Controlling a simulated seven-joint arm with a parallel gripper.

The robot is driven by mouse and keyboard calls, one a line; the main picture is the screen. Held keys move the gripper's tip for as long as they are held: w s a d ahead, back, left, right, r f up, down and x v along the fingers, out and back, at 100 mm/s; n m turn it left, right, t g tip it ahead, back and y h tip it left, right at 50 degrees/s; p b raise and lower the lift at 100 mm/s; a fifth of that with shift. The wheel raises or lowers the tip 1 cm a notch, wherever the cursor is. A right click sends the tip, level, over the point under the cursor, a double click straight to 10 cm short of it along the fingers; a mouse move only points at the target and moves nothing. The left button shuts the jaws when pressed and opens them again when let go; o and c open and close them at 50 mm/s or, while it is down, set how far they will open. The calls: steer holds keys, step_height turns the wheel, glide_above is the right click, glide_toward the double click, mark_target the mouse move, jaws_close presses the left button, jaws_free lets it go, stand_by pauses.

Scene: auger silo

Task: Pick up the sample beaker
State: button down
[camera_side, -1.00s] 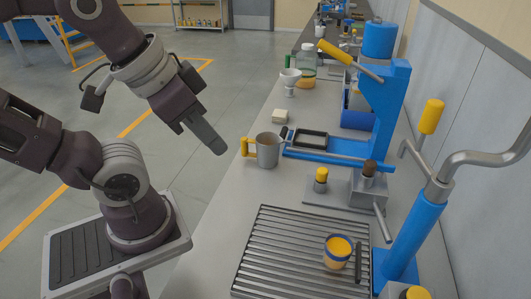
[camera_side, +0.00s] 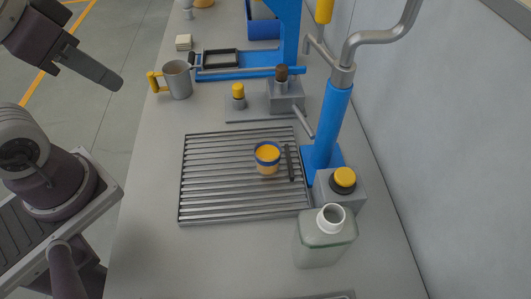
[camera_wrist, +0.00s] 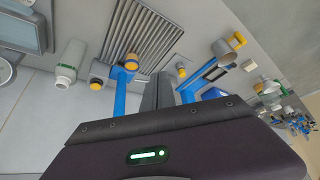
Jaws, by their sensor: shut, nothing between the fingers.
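Two cup-like things show, and I cannot tell for sure which is the sample beaker. A grey metal mug (camera_side: 179,82) with a yellow handle stands upright on the bench; it also shows in the wrist view (camera_wrist: 222,50). A small cup (camera_side: 267,163) with blue bands and orange-yellow contents stands on the slatted grate. In the side view my gripper (camera_side: 117,82) is left of the mug, apart from it, shut and empty. In the wrist view its grey fingers (camera_wrist: 165,90) point toward the bench.
The slatted grate (camera_side: 215,185) lies mid-bench. A blue post (camera_side: 325,125) with a bent grey pipe stands at its right. A translucent bottle (camera_side: 325,245) stands in front. A metal block (camera_side: 286,97) and a blue stand (camera_side: 240,73) are behind. Bare bench lies left of the grate.

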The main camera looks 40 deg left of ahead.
stand_by(0.4)
steer(key=shift+c, duration=2.1)
jaws_free()
